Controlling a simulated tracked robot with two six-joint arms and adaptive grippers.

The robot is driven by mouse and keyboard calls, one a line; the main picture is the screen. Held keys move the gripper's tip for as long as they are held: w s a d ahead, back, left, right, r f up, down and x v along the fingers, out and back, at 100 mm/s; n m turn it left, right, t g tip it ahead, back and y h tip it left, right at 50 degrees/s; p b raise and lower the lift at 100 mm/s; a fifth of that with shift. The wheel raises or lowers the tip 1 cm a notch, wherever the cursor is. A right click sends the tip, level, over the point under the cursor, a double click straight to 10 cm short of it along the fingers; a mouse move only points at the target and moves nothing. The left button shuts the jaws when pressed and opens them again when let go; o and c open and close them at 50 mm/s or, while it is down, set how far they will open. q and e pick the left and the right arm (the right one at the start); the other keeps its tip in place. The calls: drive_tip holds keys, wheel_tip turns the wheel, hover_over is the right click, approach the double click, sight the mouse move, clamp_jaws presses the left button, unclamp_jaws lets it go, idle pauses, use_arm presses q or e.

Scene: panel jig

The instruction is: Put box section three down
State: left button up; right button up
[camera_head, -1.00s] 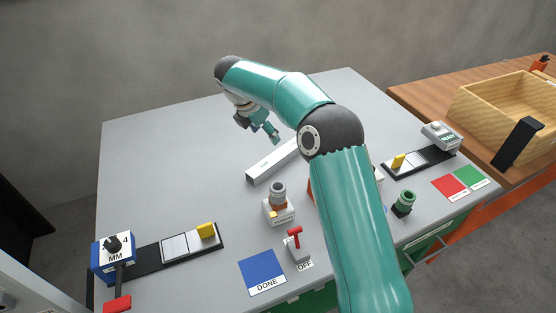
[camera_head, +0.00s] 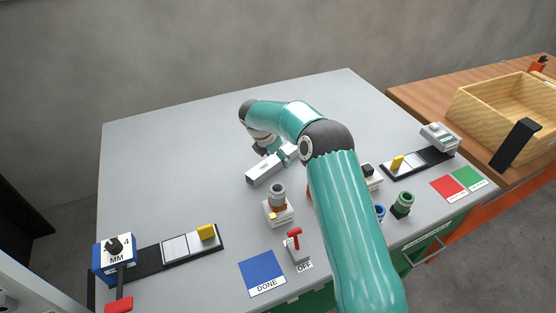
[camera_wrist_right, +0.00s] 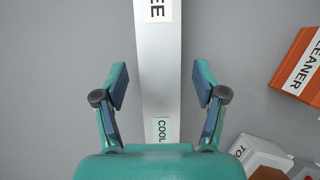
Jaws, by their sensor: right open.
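The box section (camera_head: 262,174) is a long pale grey bar lying on the grey table. In the right wrist view the box section (camera_wrist_right: 160,65) runs between my right gripper's fingers, with a label ending in "EE" and a green "COOL" tag. My right gripper (camera_wrist_right: 161,88) is open, with one finger on each side of the bar and a visible gap to it. In the head view my right gripper (camera_head: 284,156) is over the bar's far part, and my arm hides some of it. My left gripper is not in view.
A grey and brown device (camera_head: 278,205) stands in front of the bar. A red switch (camera_head: 295,242) and a blue DONE pad (camera_head: 262,272) are near the front edge. An orange cleaner item (camera_wrist_right: 300,68) lies right of the bar. The table's back left is clear.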

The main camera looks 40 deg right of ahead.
drive_tip(key=shift+d+f, duration=0.15)
drive_tip(key=shift+f, duration=0.15)
clamp_jaws()
drive_tip(key=shift+r, duration=0.2)
